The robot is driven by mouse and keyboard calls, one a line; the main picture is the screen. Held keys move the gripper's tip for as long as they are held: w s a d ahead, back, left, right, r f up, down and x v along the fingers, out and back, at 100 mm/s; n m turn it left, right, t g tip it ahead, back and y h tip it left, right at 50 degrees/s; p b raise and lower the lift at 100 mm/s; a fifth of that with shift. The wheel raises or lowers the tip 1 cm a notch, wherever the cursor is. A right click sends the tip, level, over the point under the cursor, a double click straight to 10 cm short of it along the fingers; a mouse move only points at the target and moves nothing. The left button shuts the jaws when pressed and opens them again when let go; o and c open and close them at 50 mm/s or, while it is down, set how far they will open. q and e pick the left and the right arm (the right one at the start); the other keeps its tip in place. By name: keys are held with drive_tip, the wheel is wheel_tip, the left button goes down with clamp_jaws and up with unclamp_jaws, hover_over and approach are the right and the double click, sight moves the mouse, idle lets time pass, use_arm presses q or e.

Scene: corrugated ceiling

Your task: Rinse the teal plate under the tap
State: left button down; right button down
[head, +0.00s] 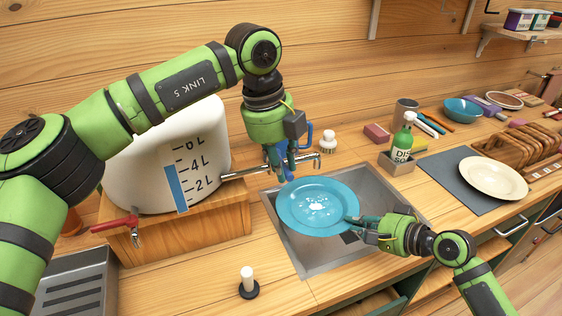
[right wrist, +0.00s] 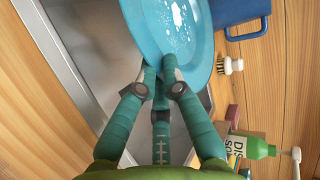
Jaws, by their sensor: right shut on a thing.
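The teal plate (head: 300,195) is held over the sink (head: 302,252), just below and in front of the tap (head: 243,173). White wet-looking spots lie on its middle, and they also show on the plate in the right wrist view (right wrist: 165,40). My right gripper (head: 357,224) is shut on the plate's near right rim; its fingers meet at the rim in the right wrist view (right wrist: 158,78). My left gripper (head: 279,166) points down at the tap, its fingers close to the pipe. Whether they touch it or are closed is unclear. I cannot make out a water stream.
A white tank (head: 150,160) with level marks stands on a wooden box left of the sink. A soap bottle (head: 402,140), a brush (head: 328,141) and a grey mat (head: 450,172) with a cream plate (head: 494,178) are behind and right.

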use_arm(q)
drive_tip(key=shift+d, duration=0.1)
drive_tip(key=shift+w+d+n+t, duration=0.2)
drive_tip(key=shift+d+n, duration=0.2)
drive_tip(key=shift+n, duration=0.45)
drive_tip(key=shift+w+d+n+t, duration=0.15)
drive_tip(key=shift+d+n, duration=0.25)
drive_tip(key=shift+n, duration=0.45)
drive_tip(key=c, duration=1.1)
unclamp_jaws()
drive_tip(key=shift+o, duration=0.2)
drive_tip(key=shift+r, duration=0.1)
drive_tip(key=v, duration=1.2)
drive_tip(key=shift+w+d, duration=0.1)
drive_tip(key=shift+d, duration=0.05)
